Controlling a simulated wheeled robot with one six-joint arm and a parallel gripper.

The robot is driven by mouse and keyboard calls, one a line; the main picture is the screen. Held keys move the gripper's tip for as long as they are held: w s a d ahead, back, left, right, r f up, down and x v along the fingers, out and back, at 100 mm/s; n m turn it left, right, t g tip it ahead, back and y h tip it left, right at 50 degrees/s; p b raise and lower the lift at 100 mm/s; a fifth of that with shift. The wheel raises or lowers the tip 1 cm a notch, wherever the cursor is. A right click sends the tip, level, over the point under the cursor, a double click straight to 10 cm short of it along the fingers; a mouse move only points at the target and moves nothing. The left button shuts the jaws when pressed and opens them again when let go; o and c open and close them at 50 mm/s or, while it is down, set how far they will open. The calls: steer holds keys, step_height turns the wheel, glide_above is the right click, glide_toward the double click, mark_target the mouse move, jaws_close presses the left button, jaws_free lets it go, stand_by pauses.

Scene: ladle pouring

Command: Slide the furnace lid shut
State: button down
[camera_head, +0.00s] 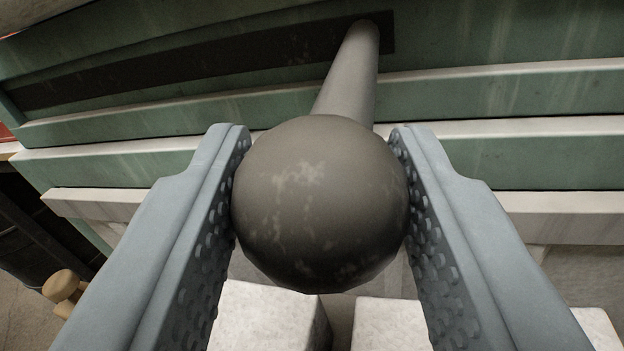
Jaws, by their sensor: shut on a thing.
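My gripper (320,200) is shut on a dark grey ball knob (318,195), with one finger against each side of it. The knob is the end of a lighter grey rod (350,72). The rod runs up and away into a long dark slot (200,72) in a green panel (480,95) with pale ledges. The rod stands near the right end of the slot, and the slot stretches off to the left. The lid itself cannot be told apart from the panel in this view.
Pale blocks (268,315) stand below the knob, between and beyond my fingers. A small wooden-looking rounded object (62,286) is at the lower left, near a dark recess (40,225) under the panel's left end.

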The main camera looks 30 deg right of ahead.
steer(key=shift+s+d, duration=0.1)
steer(key=c, duration=0.9)
jaws_free()
steer(key=shift+s+d, duration=0.15)
steer(key=shift+a, duration=0.2)
steer(key=shift+s+a, duration=0.15)
steer(key=v, duration=1.6)
steer(key=shift+s+a, duration=0.15)
steer(key=shift+s, duration=0.2)
steer(key=shift+r, duration=0.1)
steer(key=s+a+r+n+t+y, duration=0.2)
steer(key=a+r+n+t+y, duration=0.5)
steer(key=a+r+n+y, duration=0.3)
steer(key=shift+s+a+f+n+g+y, duration=0.15)
steer(key=shift+s+a+f+g+y, duration=0.15)
steer(key=shift+s+f+g, duration=0.3)
steer(key=shift+s+a+f+n+g+y, duration=0.1)
steer(key=shift+s+a+f+g+y, duration=0.1)
steer(key=shift+s+f+g+y, duration=0.35)
steer(key=shift+s+a+f+n+g+y, duration=0.15)
steer(key=shift+s+a+f+g+y, duration=0.15)
steer(key=shift+s, duration=0.5)
